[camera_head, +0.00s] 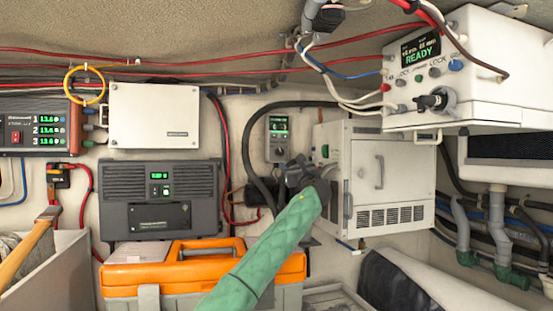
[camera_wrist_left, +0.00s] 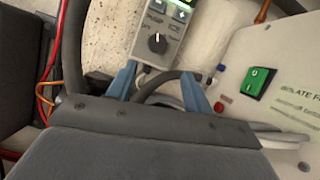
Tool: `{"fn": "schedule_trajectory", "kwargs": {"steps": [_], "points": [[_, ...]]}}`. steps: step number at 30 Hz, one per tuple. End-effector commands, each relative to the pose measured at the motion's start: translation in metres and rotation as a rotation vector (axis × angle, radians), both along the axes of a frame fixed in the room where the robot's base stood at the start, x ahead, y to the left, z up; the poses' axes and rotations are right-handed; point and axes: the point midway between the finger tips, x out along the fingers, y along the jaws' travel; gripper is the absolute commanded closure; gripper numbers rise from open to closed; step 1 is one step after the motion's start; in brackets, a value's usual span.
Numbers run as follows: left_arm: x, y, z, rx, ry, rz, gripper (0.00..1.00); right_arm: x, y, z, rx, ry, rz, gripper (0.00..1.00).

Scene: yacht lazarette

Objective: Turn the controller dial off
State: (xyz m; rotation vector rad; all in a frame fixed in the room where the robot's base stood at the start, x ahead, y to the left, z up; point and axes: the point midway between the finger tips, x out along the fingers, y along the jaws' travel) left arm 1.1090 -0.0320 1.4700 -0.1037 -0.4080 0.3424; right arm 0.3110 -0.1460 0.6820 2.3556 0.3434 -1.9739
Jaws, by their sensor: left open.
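The controller (camera_head: 277,138) is a small grey box with a lit green screen, mounted on the back wall in the head view. Its dark round dial (camera_wrist_left: 157,43) shows in the left wrist view, with printed labels around it and a white pointer mark pointing up. My left gripper (camera_head: 300,172), on a green-sleeved arm, is just below and right of the controller. In the left wrist view its two blue fingertips (camera_wrist_left: 158,85) are apart and empty, below the dial and not touching it. My right gripper is not in view.
A white cabinet (camera_head: 392,180) with a green rocker switch (camera_wrist_left: 259,83) stands close to the right of the controller. A thick black hose (camera_head: 247,150) runs at its left. An orange-lidded toolbox (camera_head: 130,278) lies below. A white unit (camera_head: 465,70) hangs at upper right.

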Motion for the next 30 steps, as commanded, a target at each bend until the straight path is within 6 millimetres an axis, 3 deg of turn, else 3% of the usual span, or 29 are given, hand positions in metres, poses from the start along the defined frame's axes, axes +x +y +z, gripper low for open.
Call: {"fn": "schedule_trajectory", "kwargs": {"steps": [11, 24, 30], "points": [[0.023, 0.010, 0.013, 0.001, 0.001, 0.003, 0.49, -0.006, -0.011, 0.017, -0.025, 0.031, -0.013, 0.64], [0.061, 0.024, 0.028, 0.001, 0.001, 0.002, 0.49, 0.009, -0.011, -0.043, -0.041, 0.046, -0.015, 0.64], [0.067, 0.027, 0.029, 0.000, 0.000, 0.001, 0.49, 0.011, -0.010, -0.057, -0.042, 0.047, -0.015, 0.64]]}}
